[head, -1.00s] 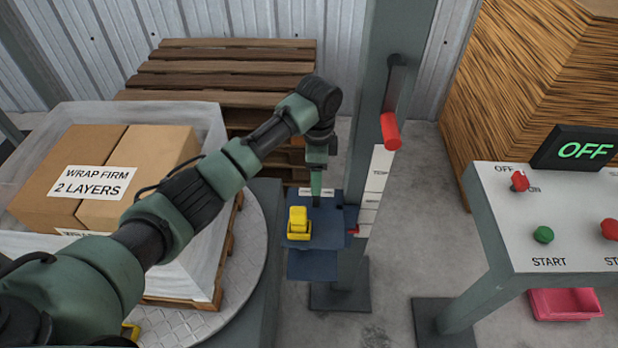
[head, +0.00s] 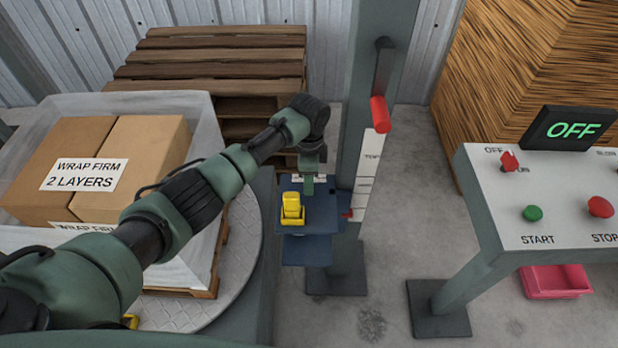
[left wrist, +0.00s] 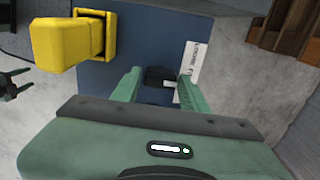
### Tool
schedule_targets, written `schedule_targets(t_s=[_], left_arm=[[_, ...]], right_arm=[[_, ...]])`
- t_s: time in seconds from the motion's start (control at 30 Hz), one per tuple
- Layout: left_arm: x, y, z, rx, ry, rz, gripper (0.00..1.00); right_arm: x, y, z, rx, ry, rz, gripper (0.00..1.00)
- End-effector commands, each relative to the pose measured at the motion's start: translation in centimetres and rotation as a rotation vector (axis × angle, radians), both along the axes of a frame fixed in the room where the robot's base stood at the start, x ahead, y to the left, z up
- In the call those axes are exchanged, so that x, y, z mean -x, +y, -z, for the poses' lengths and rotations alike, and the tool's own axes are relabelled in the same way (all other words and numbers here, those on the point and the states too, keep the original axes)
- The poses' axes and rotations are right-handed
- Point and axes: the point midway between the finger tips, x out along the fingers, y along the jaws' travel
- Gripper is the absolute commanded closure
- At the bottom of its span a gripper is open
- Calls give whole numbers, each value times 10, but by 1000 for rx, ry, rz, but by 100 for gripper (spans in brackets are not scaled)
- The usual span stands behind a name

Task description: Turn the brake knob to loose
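A small black knob (left wrist: 160,77) with a white mark beside it sits on a blue panel (left wrist: 105,80) in the left wrist view. I take it to be the brake knob; in the head view my gripper hides it. My left gripper (left wrist: 157,88) is open, with one green finger on each side of the knob. I cannot tell if the fingers touch it. In the head view the left gripper (head: 308,186) points down over the blue panel's far part. A dark two-pronged shape at the left wrist view's left edge looks like my right gripper (left wrist: 28,79), open and empty.
A yellow block-like part (head: 292,207) stands on the panel near my left gripper. A grey post with a red handle (head: 379,113) rises just right. Wrapped boxes (head: 125,165) stand left under my arm. A control table (head: 560,235) showing OFF stands right.

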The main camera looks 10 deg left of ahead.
Motion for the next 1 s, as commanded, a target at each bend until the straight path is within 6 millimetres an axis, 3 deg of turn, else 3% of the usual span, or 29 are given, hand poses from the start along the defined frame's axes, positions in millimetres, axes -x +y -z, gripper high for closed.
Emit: schedule_targets(t_s=[0.03,0.13,0.57,1.0], left_arm=[[0,0,0,0,0,0,73],[0,0,0,0,0,0,100],[0,-1,-3,2,1,-94,100],[0,-2,-4,3,1,-450,100]], right_arm=[[0,2,0,-3,1,1,42],[1,5,0,-5,1,2,42],[5,0,-13,1,7,0,42],[5,-4,-46,5,9,-2,42]])
